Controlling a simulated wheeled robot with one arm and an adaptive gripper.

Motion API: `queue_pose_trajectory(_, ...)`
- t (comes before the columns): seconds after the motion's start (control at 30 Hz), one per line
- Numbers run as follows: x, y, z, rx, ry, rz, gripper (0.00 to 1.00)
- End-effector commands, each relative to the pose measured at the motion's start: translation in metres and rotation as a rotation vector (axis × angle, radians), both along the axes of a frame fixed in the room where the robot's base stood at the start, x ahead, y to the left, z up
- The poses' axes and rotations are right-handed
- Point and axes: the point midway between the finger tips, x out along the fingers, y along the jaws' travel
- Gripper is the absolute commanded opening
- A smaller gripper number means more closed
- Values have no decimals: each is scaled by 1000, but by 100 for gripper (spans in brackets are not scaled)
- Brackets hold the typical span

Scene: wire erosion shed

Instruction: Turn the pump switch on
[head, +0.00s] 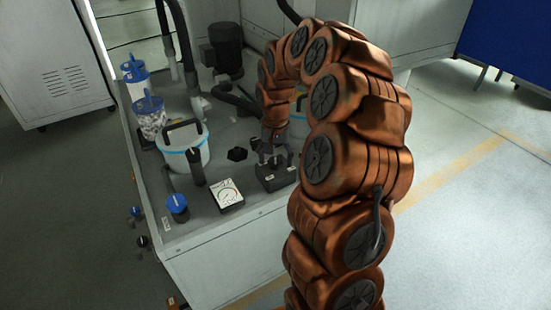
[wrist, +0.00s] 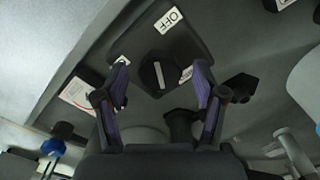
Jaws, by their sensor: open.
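The pump switch is a dark box (head: 278,178) on the bench top in the head view. In the wrist view the box (wrist: 185,45) carries a round black knob (wrist: 150,76) with a white line that runs nearly up and down in the picture. A white OFF label (wrist: 169,19) is above the knob. Smaller white labels lie to its lower left and right, and I cannot read them. My gripper (head: 273,156) is just above the box. In the wrist view my gripper (wrist: 162,93) is open, its purple-padded fingers on either side of the knob, with nothing held.
A white-faced gauge (head: 227,193) stands left of the switch box. A black knob-like piece (head: 237,154) is just behind. A white bucket (head: 186,153) with a black handle, a blue-capped item (head: 177,204) and a dark motor (head: 226,48) also crowd the bench.

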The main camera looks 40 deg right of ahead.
Motion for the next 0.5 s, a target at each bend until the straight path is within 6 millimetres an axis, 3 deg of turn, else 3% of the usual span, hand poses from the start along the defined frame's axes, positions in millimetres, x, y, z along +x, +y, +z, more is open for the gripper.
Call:
queue_pose_trajectory(0.23,1,0,-2,-1,-2,0,70)
queue_pose_trajectory(0.5,1,0,-2,-1,-2,0,43)
